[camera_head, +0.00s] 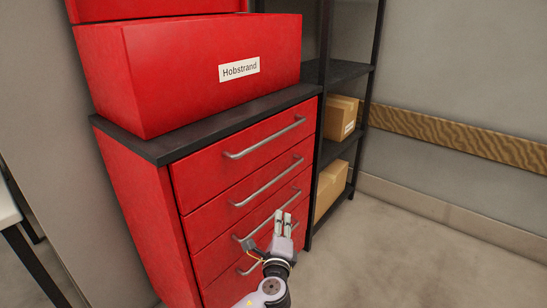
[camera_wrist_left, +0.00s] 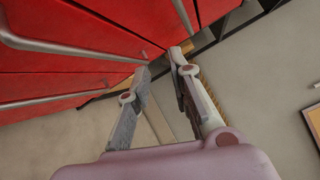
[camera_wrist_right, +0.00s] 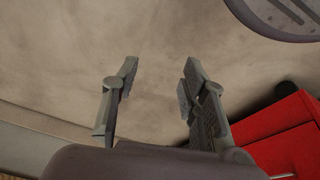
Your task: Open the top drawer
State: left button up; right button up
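The red drawer cabinet (camera_head: 145,205) stands left of centre in the head view, with several drawers stacked in its front. The top drawer (camera_head: 205,170) sits just under the dark worktop and looks flush with the fronts below. Its grey bar handle (camera_head: 265,140) is free. My left gripper (camera_head: 283,217) is in front of the lower drawers, below the top handle, and hides part of them. In the left wrist view the fingers (camera_wrist_left: 161,68) are apart with nothing between them. My right gripper (camera_wrist_right: 160,68) shows only in its wrist view, open and empty.
A red box (camera_head: 190,80) labelled Hobstrand stands on the dark worktop (camera_head: 170,148). A dark shelf rack (camera_head: 340,72) with cardboard boxes (camera_head: 330,187) stands right of the cabinet. The floor (camera_head: 400,255) at the right is clear. A wooden rail (camera_head: 460,137) runs along the wall.

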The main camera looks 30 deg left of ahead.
aim_at(273, 137)
pick_arm(q)
notch_tip(273, 137, up, 14)
jog(key=s+t+y+b, duration=0.3)
jog(key=y, duration=0.1)
jog(key=x, duration=1.5)
jog(key=shift+w+a, duration=0.3)
jog(key=shift+w+a+r, duration=0.15)
jog(key=shift+w+a, duration=0.15)
jog(key=shift+w, duration=0.2)
pick_arm(e)
jog(key=shift+t, duration=0.3)
jog(key=v, duration=0.5)
jog(key=shift+d+r, duration=0.1)
jog(key=shift+r, duration=0.2)
pick_arm(q)
jog(key=shift+c, duration=0.2)
pick_arm(e)
jog(key=shift+r, duration=0.1)
pick_arm(q)
jog(key=c, duration=0.4)
grip_shut()
